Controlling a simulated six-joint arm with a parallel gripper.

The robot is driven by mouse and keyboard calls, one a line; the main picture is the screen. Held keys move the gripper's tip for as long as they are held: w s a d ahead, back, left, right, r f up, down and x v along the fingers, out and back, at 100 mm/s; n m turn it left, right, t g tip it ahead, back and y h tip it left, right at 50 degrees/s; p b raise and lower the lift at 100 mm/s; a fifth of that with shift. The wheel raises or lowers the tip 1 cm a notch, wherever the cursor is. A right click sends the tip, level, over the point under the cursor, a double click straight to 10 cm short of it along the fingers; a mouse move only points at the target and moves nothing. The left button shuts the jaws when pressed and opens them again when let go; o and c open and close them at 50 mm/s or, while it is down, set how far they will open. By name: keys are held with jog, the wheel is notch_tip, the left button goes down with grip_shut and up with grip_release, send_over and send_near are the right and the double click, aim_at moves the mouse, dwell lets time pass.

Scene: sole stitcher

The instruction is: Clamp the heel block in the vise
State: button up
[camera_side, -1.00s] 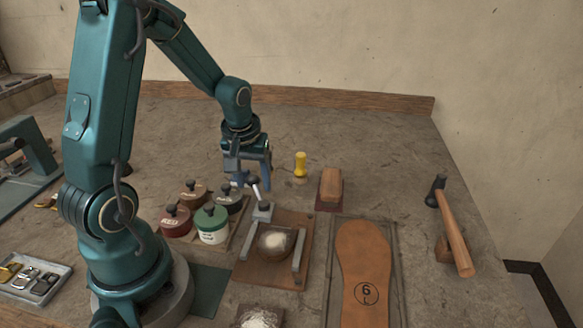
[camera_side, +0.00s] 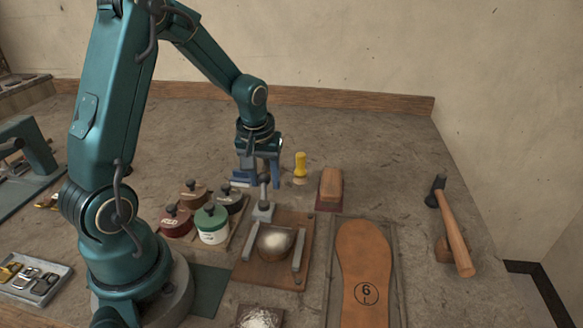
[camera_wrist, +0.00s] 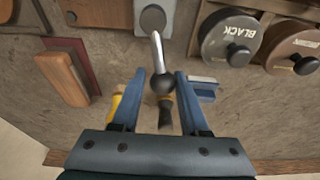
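The vise (camera_side: 243,268) is a brown wooden base with two grey rails and a lever (camera_side: 264,190) at its back. A rounded brown block, apparently the heel block (camera_side: 275,242), sits between the rails; I cannot tell whether they grip it. My gripper (camera_side: 262,182) is at the lever's top, behind the vise. In the wrist view my gripper (camera_wrist: 160,78) has its fingers apart, with the lever's black ball knob (camera_wrist: 163,83) between them and gaps showing on both sides. The lever stands nearly upright.
Lidded pots (camera_side: 212,224) stand left of the vise. A yellow-handled tool (camera_side: 300,164) and a wooden brush-like block (camera_side: 331,186) are right of my gripper. A sole (camera_side: 362,270) lies right of the vise, a hammer (camera_side: 453,230) farther right. A blue-grey block (camera_wrist: 203,86) is beside one finger.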

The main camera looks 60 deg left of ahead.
jog(key=shift+w, duration=0.1)
dwell(0.3)
jog(key=shift+w+d, duration=0.85)
jog(key=shift+d, duration=0.1)
jog(key=shift+w+d, duration=0.4)
jog(key=shift+d, duration=0.25)
jog(key=o, duration=0.4)
jog(key=shift+c, duration=0.2)
jog(key=shift+s, duration=0.1)
